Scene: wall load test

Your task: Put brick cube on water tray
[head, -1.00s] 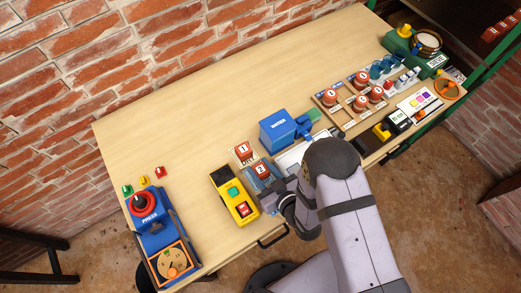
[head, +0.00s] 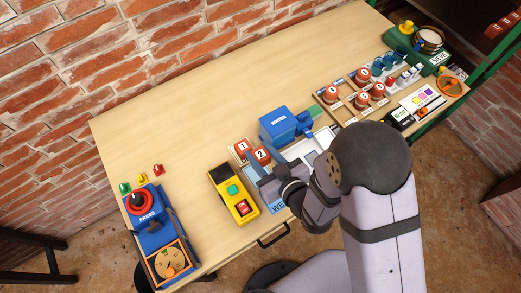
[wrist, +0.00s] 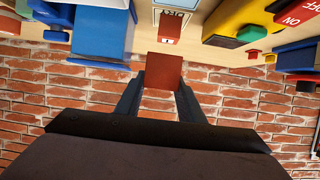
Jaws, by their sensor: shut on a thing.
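My gripper (head: 265,172) is shut on a red brick cube with a white label reading 2 (head: 261,156). In the wrist view the cube (wrist: 163,72) is between the two dark fingers, with the brick wall behind it. It appears to be held above the table. A light-blue tray with the letters "WE" (head: 278,207) lies below and beside my gripper, partly hidden by it. A blue box labelled WATER (head: 279,121) stands to the right, with a pale tray (head: 297,151) in front of it. I cannot tell which is the water tray.
A second red cube, labelled 1 (head: 242,147), sits close to the left of the held cube, by a DRY card (wrist: 172,17). A yellow device (head: 234,194) and a blue press (head: 148,217) stand left. Red numbered weights (head: 362,102) stand right. The table's back is clear.

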